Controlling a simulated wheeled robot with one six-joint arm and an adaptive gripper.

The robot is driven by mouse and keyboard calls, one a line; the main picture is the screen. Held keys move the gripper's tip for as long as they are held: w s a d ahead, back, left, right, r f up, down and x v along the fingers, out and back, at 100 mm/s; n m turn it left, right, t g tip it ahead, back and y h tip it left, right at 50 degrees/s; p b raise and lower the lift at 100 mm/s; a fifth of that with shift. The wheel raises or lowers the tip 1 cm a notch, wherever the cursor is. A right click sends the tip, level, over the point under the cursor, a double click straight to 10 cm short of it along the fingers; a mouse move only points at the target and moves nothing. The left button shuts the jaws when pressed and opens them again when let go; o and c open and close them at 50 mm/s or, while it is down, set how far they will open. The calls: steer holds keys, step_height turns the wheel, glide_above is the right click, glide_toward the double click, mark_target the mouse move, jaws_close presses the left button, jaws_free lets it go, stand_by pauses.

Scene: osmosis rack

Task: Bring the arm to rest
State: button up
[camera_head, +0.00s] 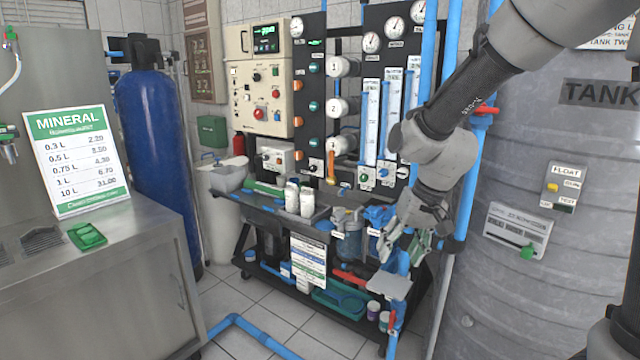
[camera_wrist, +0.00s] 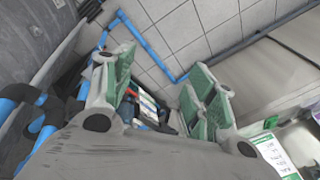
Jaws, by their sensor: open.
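My gripper (camera_head: 405,245) hangs at the end of my arm, in front of the right part of the osmosis rack (camera_head: 345,95). In the wrist view my gripper (camera_wrist: 160,95) shows its two green-padded fingers spread apart, with nothing held between them. Beyond the fingers the wrist view shows the tiled floor and part of the rack's lower shelf. My arm comes in from the upper right of the head view, in front of the grey tank (camera_head: 560,220). In the head view the arm hides part of the rack's right side and the blue pipes there.
White bottles (camera_head: 306,200) stand on the rack's shelf. Blue filter housings (camera_head: 378,217) sit close to my gripper. A red-handled valve (camera_head: 485,109) is beside my arm. A blue cylinder (camera_head: 152,160) and a steel counter (camera_head: 100,285) stand at the left. Blue pipe (camera_head: 255,335) runs along the floor.

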steer(key=s+d+r+t+h, duration=0.1)
steer(key=s+d+r, duration=0.5)
steer(key=s+d, duration=0.3)
steer(key=s+d+r+t+h, duration=0.1)
steer(key=s+d+r, duration=0.5)
steer(key=s+d, duration=0.4)
steer(key=shift+m+t+h, duration=0.4)
steer(key=shift+w, duration=0.1)
